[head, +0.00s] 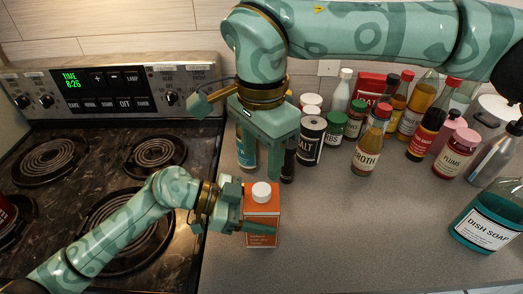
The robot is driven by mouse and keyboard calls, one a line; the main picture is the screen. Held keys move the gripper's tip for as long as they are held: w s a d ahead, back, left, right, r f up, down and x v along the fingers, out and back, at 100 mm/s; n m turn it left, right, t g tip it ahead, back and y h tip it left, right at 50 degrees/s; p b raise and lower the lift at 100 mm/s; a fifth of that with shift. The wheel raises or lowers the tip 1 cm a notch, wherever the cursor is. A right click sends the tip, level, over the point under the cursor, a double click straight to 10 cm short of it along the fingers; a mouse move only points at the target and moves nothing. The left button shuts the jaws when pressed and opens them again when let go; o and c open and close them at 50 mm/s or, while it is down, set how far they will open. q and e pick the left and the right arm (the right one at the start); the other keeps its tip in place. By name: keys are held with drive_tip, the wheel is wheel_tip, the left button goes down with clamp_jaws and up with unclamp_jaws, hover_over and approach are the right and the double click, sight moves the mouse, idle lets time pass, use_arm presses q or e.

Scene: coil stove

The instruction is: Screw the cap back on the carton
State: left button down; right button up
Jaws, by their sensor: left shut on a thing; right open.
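The orange carton (263,212) stands upright on the grey counter just right of the stove. The white cap (262,191) sits on top of the carton; I cannot tell how tightly it is seated. My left gripper (250,213) comes in from the left and is shut on the carton, with one finger across its front face. My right gripper (261,172) points down above the carton, open, with its fingers above or behind the cap. Whether the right fingers touch the cap cannot be told. The carton's back is hidden.
The coil stove (104,190) is on the left. Several jars and bottles crowd the counter behind, including a salt canister (311,142), a broth bottle (369,150) and a plums jar (455,155). Dish soap (487,223) stands at right. The front counter (360,240) is clear.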

sight(261, 189)
drive_tip(key=shift+n, duration=0.7)
drive_tip(key=shift+f, duration=4)
drive_tip(key=shift+c, duration=0.3)
